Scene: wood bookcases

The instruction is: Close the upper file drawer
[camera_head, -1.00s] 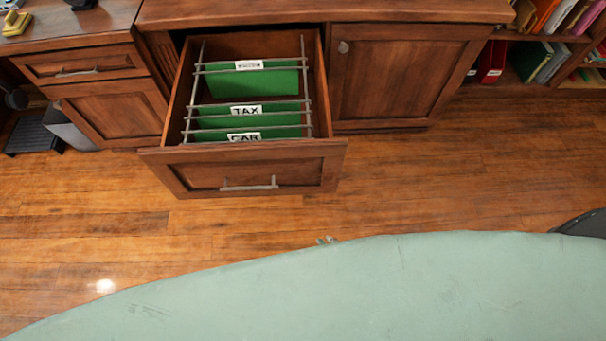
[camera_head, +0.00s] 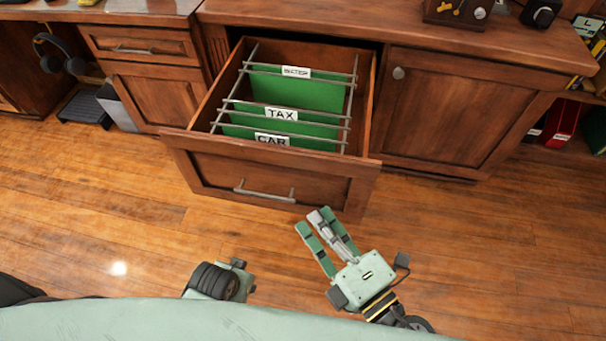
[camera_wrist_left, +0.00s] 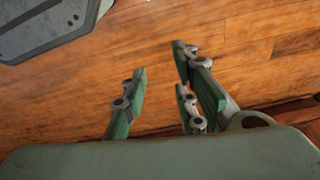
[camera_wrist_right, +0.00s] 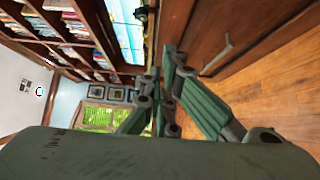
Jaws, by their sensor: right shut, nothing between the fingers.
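The upper file drawer (camera_head: 268,183) is pulled out from the wood cabinet. It holds green hanging folders labelled TAX and CAR, among others, on metal rails. Its bar handle (camera_head: 264,192) is on the front panel. My right gripper (camera_head: 312,220) is shut and empty, just in front of the drawer's lower right corner; I cannot tell if it touches. In the right wrist view a metal handle (camera_wrist_right: 216,56) shows on a wood front beside the fingers. My left gripper (camera_wrist_left: 158,80) is open and empty over the floor; in the head view only part of my left arm shows.
A closed cabinet door (camera_head: 450,110) is right of the drawer. A smaller closed drawer (camera_head: 140,47) and headphones (camera_head: 58,52) are at left. A waste bin (camera_head: 116,107) stands under the desk. The wood floor in front is clear.

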